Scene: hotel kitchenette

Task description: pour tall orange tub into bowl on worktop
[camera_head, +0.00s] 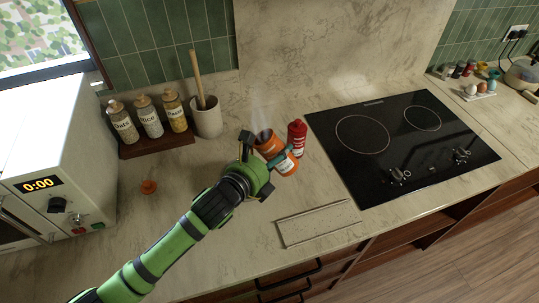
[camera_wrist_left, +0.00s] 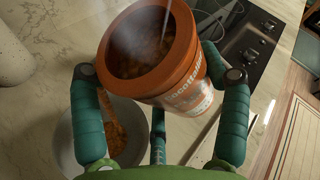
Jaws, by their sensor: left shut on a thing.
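The tall orange tub (camera_head: 269,145) has a pale label band, and steam rises from its open top. In the left wrist view, the tub (camera_wrist_left: 178,82) holds brown, chunky food. My left gripper (camera_head: 271,163) is shut on its side. The tub leans in the head view. The bowl (camera_wrist_left: 136,128) is pale grey and sits on the worktop (camera_head: 210,240). It shows below and left of the tub in the wrist view, with orange-brown food in it, partly covered by a finger. In the head view my gripper and arm hide the bowl. My right gripper is in neither view.
A red bottle (camera_head: 298,136) stands close behind the tub. A black hob (camera_head: 385,150) lies to the right. A small orange lid (camera_head: 148,186) lies at the left. Behind stand labelled jars (camera_head: 149,117) and a utensil crock (camera_head: 207,121). A flat rectangular board (camera_head: 317,222) lies in front.

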